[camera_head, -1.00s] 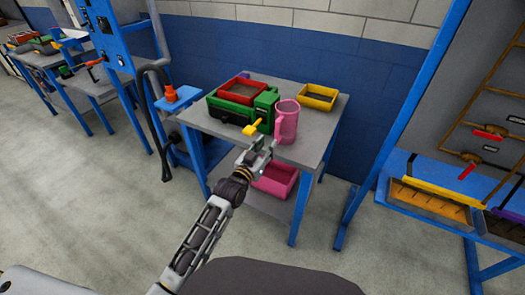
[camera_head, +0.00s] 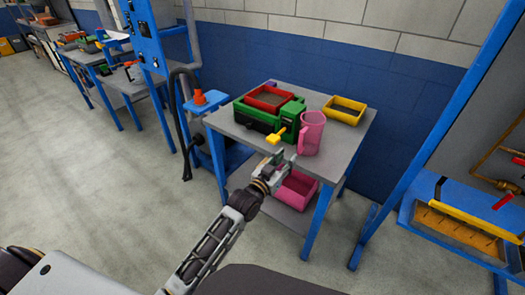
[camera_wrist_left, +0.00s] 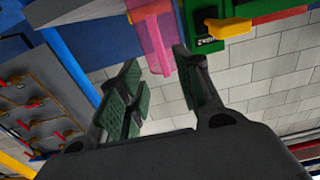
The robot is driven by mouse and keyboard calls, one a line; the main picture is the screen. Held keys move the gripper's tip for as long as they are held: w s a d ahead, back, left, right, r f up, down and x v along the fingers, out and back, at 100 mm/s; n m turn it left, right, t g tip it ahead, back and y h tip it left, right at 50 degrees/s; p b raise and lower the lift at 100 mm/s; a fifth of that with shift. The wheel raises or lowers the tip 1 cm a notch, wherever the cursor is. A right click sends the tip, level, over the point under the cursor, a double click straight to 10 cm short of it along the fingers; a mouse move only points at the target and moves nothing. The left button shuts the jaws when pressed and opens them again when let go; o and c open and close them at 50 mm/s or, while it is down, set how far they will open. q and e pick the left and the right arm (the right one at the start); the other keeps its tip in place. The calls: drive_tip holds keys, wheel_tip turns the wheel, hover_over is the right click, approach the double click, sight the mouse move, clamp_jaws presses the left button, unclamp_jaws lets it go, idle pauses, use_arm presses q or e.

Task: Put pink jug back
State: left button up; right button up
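The pink jug (camera_head: 312,132) stands upright on the grey table (camera_head: 346,135), close to its front edge, with its handle toward the left. My left gripper (camera_head: 281,163) is in front of the table edge, below and left of the jug, apart from it in the head view. In the left wrist view, the gripper (camera_wrist_left: 158,72) has its green-padded fingers spread with nothing held. The jug (camera_wrist_left: 155,38) appears beyond and between the fingertips there. My right gripper is not in view.
A green device with a yellow lever (camera_head: 274,136) and a red tray (camera_head: 270,98) sit left of the jug. A yellow bin (camera_head: 344,110) stands behind right. A pink bin (camera_head: 297,188) is on the lower shelf. A blue-framed rack (camera_head: 455,215) stands right.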

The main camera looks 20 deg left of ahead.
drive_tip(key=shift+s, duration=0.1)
use_arm(q)
drive_tip(key=s+a+f+g+y, duration=0.1)
drive_tip(key=s+a+f+g, duration=0.15)
drive_tip(key=f, duration=0.95)
drive_tip(key=s+a+f+g+y, duration=0.15)
drive_tip(key=s+f, duration=0.25)
drive_tip(key=f, duration=0.9)
drive_tip(key=s+a+f+g+y, duration=0.1)
drive_tip(key=s+a+f+g, duration=0.25)
drive_tip(key=f, duration=0.85)
drive_tip(key=s+a+f+g, duration=0.2)
drive_tip(key=s+a+f, duration=0.1)
drive_tip(key=s+f, duration=0.5)
drive_tip(key=s+a+f+g+y, duration=0.1)
drive_tip(key=s+a+f+g, duration=0.2)
drive_tip(key=s+f, duration=0.6)
drive_tip(key=s+a+f+n+g+y, duration=0.1)
drive_tip(key=s+a+f, duration=0.3)
drive_tip(key=s, duration=1.2)
drive_tip(key=shift+a+f+g, duration=0.2)
drive_tip(key=shift+f+g, duration=0.55)
drive_tip(key=shift+f, duration=1.65)
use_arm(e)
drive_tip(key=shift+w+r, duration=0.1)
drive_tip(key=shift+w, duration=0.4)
